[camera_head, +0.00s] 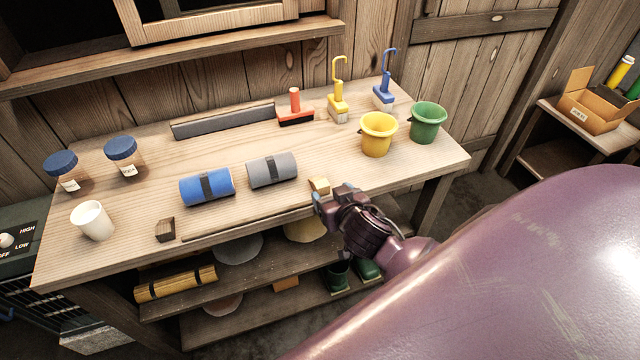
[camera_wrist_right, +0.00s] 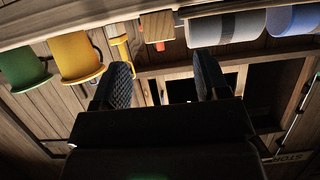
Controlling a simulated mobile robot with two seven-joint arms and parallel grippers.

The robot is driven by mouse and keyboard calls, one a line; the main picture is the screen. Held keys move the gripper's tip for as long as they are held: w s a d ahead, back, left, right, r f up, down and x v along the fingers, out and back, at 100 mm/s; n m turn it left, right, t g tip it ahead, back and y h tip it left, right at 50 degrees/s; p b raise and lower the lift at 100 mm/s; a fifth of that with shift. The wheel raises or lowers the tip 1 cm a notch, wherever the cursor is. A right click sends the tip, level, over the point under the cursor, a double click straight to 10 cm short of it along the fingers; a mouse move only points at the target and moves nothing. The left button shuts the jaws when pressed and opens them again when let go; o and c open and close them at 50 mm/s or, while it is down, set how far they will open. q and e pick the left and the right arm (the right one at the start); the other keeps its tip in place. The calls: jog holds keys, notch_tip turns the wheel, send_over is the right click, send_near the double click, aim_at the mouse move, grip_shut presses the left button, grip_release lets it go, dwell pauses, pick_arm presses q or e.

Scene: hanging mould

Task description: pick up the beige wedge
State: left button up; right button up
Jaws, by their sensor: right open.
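The beige wedge (camera_head: 319,186) lies near the front edge of the wooden workbench (camera_head: 130,225), right of the grey roll. My right gripper (camera_head: 318,199) is at the bench's front edge, just in front of the wedge. In the right wrist view, the two fingers of the open gripper (camera_wrist_right: 163,78) stand well apart with nothing between them. The wedge (camera_wrist_right: 157,26) shows there beyond the fingertips, towards the top. My left gripper is not in view.
A grey roll (camera_head: 272,170) and a blue roll (camera_head: 207,187) lie left of the wedge. A yellow bucket (camera_head: 378,135) and a green bucket (camera_head: 428,122) stand to the right. A dark brown block (camera_head: 165,230) sits at the front left. A shelf (camera_head: 250,308) is below.

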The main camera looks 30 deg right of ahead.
aim_at(323, 186)
jog(key=shift+x, duration=3.7)
jog(key=c, duration=1)
